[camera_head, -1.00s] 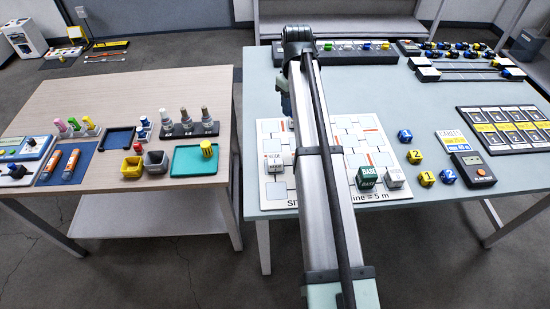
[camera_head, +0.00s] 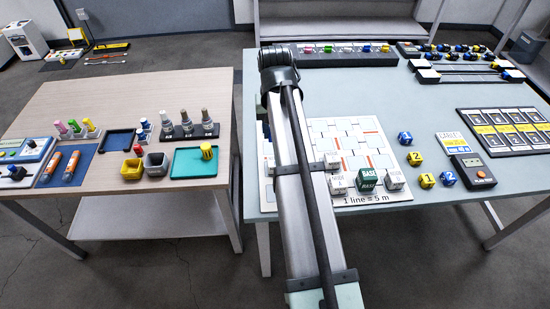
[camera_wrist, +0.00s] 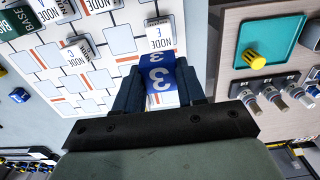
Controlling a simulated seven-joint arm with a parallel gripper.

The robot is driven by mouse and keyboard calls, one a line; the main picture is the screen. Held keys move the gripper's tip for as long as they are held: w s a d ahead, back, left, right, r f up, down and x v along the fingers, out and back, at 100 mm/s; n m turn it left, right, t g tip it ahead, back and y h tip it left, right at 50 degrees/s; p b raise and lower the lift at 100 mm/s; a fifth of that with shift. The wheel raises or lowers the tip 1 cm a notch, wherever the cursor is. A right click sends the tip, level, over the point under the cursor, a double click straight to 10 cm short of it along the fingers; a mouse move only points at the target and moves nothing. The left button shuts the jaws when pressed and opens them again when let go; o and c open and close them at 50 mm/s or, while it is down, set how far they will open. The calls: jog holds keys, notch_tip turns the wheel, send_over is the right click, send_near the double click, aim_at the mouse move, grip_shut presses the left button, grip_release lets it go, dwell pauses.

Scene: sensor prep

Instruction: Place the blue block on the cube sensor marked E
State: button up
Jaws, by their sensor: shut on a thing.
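In the wrist view, my gripper (camera_wrist: 160,82) is shut on a blue block (camera_wrist: 159,72) marked 3. A white cube sensor (camera_wrist: 160,38) marked NODE shows just beyond the block; its letter is too small to read surely. I cannot tell whether block and cube touch. Another NODE cube (camera_wrist: 76,57) stands farther left on the white grid board (camera_wrist: 120,68). In the head view, more NODE cubes stand on the board, including one (camera_head: 338,184) at its front and one (camera_head: 332,160) behind it. My arm hides the gripper and held block there.
A green BASE block (camera_head: 369,184) stands among the front cubes. Loose numbered blocks, such as a blue one (camera_head: 405,137) and a yellow one (camera_head: 427,180), lie right of the board. A wooden table (camera_head: 130,95) with trays (camera_head: 183,166) stands left across a narrow gap.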

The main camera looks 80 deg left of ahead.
notch_tip(320, 180, down, 10)
jog(key=shift+r, duration=0.1)
dwell(0.4)
jog(key=o, duration=1)
jog(key=shift+o, duration=0.2)
notch_tip(320, 180, up, 12)
jog(key=shift+r, duration=0.1)
dwell(0.4)
